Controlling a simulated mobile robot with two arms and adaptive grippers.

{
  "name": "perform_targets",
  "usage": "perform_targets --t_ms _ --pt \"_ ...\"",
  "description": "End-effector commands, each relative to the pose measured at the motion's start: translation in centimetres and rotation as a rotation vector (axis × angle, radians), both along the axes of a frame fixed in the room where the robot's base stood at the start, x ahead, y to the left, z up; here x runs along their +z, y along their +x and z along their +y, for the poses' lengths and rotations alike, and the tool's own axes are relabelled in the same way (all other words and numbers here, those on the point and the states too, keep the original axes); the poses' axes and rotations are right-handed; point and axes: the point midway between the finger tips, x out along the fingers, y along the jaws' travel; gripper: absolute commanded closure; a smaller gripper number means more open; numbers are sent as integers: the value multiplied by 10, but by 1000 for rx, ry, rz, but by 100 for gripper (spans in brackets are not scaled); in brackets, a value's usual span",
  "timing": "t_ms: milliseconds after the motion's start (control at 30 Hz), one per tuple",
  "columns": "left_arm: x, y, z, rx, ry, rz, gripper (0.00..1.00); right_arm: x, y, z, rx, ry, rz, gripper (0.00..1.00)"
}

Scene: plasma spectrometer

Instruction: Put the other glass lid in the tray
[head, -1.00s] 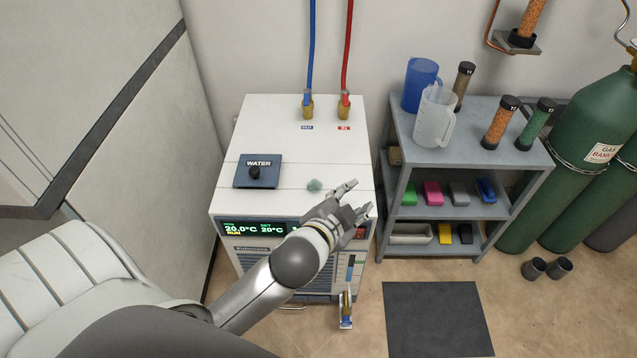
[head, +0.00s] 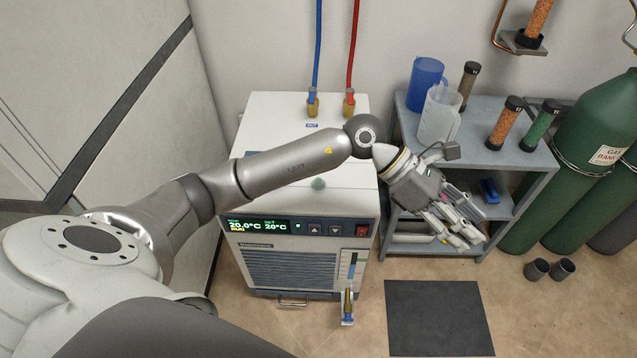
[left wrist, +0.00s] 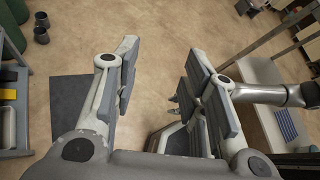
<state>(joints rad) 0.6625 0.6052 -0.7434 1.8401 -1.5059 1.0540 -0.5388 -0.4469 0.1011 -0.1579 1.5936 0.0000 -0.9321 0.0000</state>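No object is clearly recognisable as a glass lid. A pale open tray (left wrist: 8,128) stands on the low shelf at the left edge of the left wrist view. My left gripper (head: 457,230) hangs in front of the grey shelf unit, right of the chiller. In the left wrist view (left wrist: 163,75) its fingers are spread with only floor between them. Another arm shows at right there, but its gripper is mostly hidden behind my left finger.
The chiller (head: 300,262) stands below my left forearm. The shelf unit (head: 525,163) holds a blue jug (head: 424,82), a clear jug (head: 439,113) and capped tubes. Green gas cylinders (head: 603,125) stand at right. A dark mat (head: 436,318) lies on open floor.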

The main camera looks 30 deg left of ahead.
Motion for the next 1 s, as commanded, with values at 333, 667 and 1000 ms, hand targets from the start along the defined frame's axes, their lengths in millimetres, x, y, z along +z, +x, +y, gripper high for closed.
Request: perform_targets --t_ms 333,667,1000 --pt "-48 50 212 -133 951 -69 60 -55 -29 -4 6 -3 28 60" --pt "-33 51 298 -128 1245 23 60 -70 -37 -5 7 -3 32 60" --pt "-78 50 305 -126 1242 22 60 -60 -29 -4 6 -3 27 60"
